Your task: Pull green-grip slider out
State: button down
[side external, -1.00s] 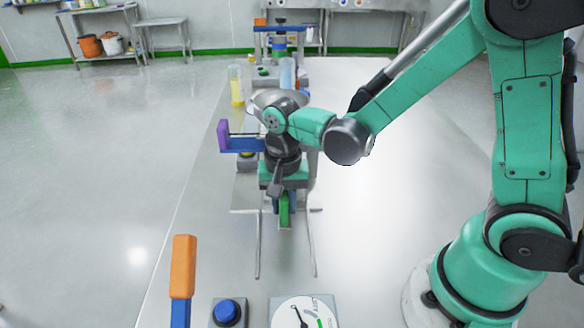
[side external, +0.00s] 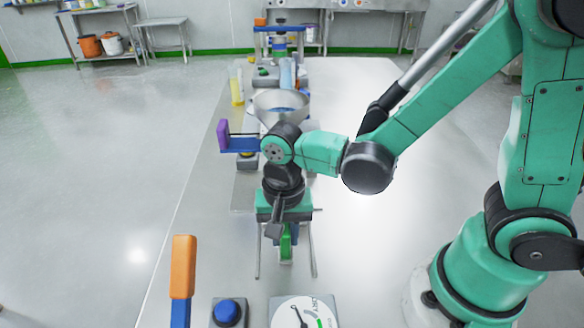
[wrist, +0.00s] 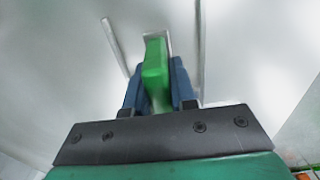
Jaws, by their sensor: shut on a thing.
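The green grip (side external: 286,245) of the slider shows below my wrist in the side view, above the table between two thin metal rails (side external: 312,258). In the wrist view the green grip (wrist: 155,72) stands between the two blue fingers of my gripper (wrist: 159,90), which is shut on it. My gripper (side external: 287,236) also shows in the side view, partly hidden by my wrist. A grey metal edge of the slider (wrist: 158,36) shows behind the grip. Most of the slider is hidden by my gripper and wrist.
A steel funnel bowl (side external: 281,103) and a purple-ended blue lever (side external: 223,136) stand behind my wrist. In front are an orange-handled lever (side external: 183,266), a blue button (side external: 227,312) and a dial (side external: 303,313). The table's right side (side external: 365,240) is clear.

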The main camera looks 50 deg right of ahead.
jog(key=s+a, duration=0.4)
jog(key=shift+s, duration=0.1)
jog(key=shift+a, duration=0.1)
jog(key=c, duration=0.7)
grip_release()
jog(key=shift+r, duration=2.8)
jog(key=w+d+r+n+t, duration=0.1)
jog(key=d+n+t, duration=0.1)
jog(key=d+n, duration=0.1)
jog(key=w+d+r+n+t, duration=0.2)
jog(key=d+n, duration=0.1)
jog(key=d, duration=0.2)
jog(key=w+d+r+n+t, duration=0.2)
jog(key=d+n+t, duration=0.1)
jog(key=d, duration=0.1)
jog(key=shift+d+r, duration=0.1)
jog(key=shift+d, duration=0.3)
